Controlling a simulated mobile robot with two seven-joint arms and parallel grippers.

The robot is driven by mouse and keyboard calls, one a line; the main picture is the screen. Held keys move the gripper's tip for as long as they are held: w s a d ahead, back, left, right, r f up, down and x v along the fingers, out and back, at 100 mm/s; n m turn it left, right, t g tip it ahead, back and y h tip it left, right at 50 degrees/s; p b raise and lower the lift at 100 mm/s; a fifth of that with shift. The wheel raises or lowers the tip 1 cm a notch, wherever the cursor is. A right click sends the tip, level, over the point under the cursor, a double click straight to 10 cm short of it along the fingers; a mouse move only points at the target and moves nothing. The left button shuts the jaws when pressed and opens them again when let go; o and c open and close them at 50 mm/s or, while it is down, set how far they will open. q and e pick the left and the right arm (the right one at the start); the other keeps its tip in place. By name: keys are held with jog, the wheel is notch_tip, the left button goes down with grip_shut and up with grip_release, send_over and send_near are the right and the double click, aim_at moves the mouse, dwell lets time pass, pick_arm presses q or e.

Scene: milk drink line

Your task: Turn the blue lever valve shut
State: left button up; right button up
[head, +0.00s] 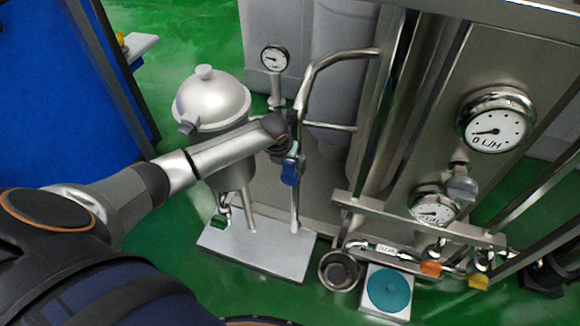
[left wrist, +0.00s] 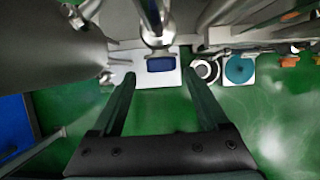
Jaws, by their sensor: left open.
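The blue lever (head: 290,172) of the valve hangs down on a vertical steel pipe in the middle of the head view. In the left wrist view the blue lever (left wrist: 160,64) shows end-on below a shiny pipe fitting. My left gripper (head: 287,152) is at the pipe just above the lever and partly hides the valve. In the left wrist view its two fingers (left wrist: 158,77) are open, one to each side of the lever, with a gap on both sides. Contact does not show. My right gripper is not in view.
A steel vessel (head: 212,100) stands left of the pipe. A light base plate (head: 258,247) lies below. Steel panels with dial gauges (head: 495,122), pipes and orange and yellow handles are at right. A teal round disc (head: 389,290) is low in front. Green floor is open at left.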

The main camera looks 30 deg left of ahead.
aim_at(288, 164)
pick_arm(q)
jog(key=shift+b+x, duration=0.7)
jog(key=shift+x, duration=2.2)
jog(key=shift+c, duration=0.2)
grip_shut()
